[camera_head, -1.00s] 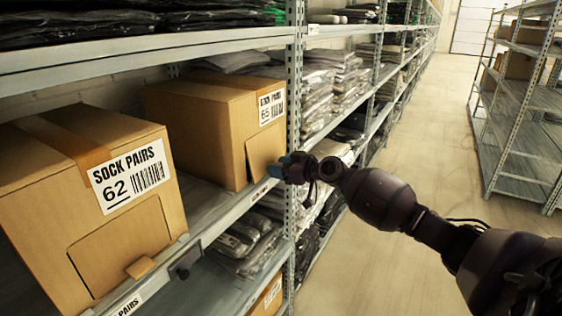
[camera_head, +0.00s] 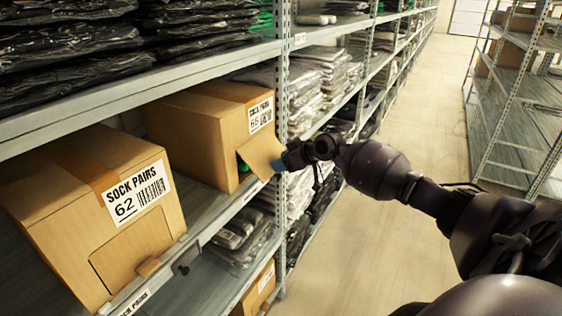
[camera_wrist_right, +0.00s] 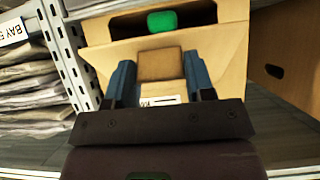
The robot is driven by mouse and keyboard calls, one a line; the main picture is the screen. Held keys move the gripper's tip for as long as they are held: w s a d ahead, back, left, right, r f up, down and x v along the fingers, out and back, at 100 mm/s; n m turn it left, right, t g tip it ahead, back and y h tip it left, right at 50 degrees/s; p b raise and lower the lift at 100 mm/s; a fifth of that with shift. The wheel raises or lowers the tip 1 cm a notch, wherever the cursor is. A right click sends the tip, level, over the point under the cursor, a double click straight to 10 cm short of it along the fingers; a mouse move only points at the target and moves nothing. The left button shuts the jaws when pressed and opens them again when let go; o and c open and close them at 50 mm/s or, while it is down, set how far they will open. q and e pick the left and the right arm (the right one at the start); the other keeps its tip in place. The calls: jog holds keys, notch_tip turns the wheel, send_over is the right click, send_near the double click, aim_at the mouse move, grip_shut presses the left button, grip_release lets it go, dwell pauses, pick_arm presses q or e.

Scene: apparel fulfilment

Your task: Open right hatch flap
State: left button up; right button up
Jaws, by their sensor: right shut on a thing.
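The right hatch flap (camera_head: 260,157) is on the front of the cardboard box labelled 65 (camera_head: 205,120). It is swung partly out from the box, with its lower edge away from the front. My right gripper (camera_head: 279,164) is at the flap's outer edge. In the right wrist view, its blue fingers (camera_wrist_right: 160,82) are shut on the flap's brown tab (camera_wrist_right: 160,66). Behind the flap, the opening shows a green item (camera_wrist_right: 162,20) inside the box. My left gripper is not in view.
A second box, labelled SOCK PAIRS 62 (camera_head: 95,215), stands at left with its flap (camera_head: 130,248) closed. A perforated shelf post (camera_head: 281,110) rises close to my right gripper. Bagged garments (camera_head: 300,80) fill the shelf beyond. The aisle (camera_head: 425,110) is clear.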

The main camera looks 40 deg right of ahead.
jog(key=shift+d+r, duration=0.15)
jog(key=shift+r, duration=1.05)
jog(key=shift+t, duration=0.3)
jog(key=o, duration=1.3)
jog(key=shift+f, duration=0.25)
jog(key=shift+s, duration=0.15)
jog(key=v, duration=1)
jog(key=shift+s+r, duration=0.15)
jog(key=shift+r, duration=0.2)
